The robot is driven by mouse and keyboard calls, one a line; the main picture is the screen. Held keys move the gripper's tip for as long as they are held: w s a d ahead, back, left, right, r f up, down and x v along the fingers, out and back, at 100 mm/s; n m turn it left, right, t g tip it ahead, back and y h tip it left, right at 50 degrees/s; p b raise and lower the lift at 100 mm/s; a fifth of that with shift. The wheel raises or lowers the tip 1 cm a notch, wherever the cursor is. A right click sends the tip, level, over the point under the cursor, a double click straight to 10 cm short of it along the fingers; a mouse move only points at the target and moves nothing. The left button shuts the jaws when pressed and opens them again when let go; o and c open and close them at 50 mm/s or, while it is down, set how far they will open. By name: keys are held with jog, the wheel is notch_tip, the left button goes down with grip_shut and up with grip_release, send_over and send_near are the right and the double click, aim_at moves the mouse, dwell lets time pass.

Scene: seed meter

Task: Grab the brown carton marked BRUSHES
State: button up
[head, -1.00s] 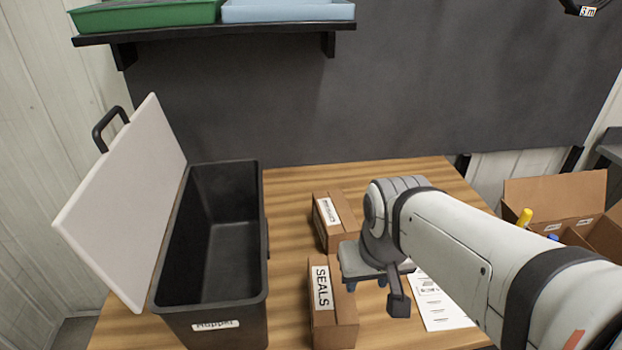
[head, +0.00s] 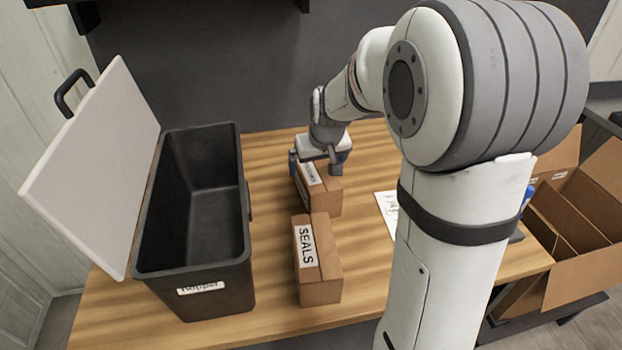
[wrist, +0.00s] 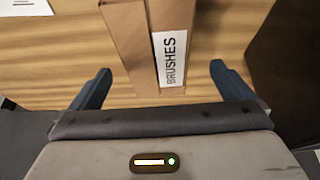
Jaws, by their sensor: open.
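The brown carton marked BRUSHES (head: 322,194) stands on the wooden table behind the SEALS carton. In the wrist view the BRUSHES carton (wrist: 130,50) lies between my two fingers, with its white label facing the camera. My gripper (head: 318,165) is over the far end of this carton. In the wrist view my gripper (wrist: 160,85) is open, with a finger on each side of the carton and a visible gap on both sides. Part of the carton's far end is hidden by my gripper in the head view.
A second brown carton marked SEALS (head: 318,270) stands just in front. A black bin labelled hopper (head: 195,285) with its white lid (head: 95,165) raised is on the left. A paper sheet (head: 387,208) lies right. An open cardboard box (head: 590,215) is at far right.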

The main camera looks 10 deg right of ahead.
aim_at(316, 171)
jog(key=x, duration=0.7)
jog(key=shift+w+d+f+p, duration=0.1)
jog(key=shift+w+d+p, duration=0.1)
jog(key=shift+p, duration=0.15)
jog(key=shift+c, duration=0.4)
jog(key=c, duration=1.4)
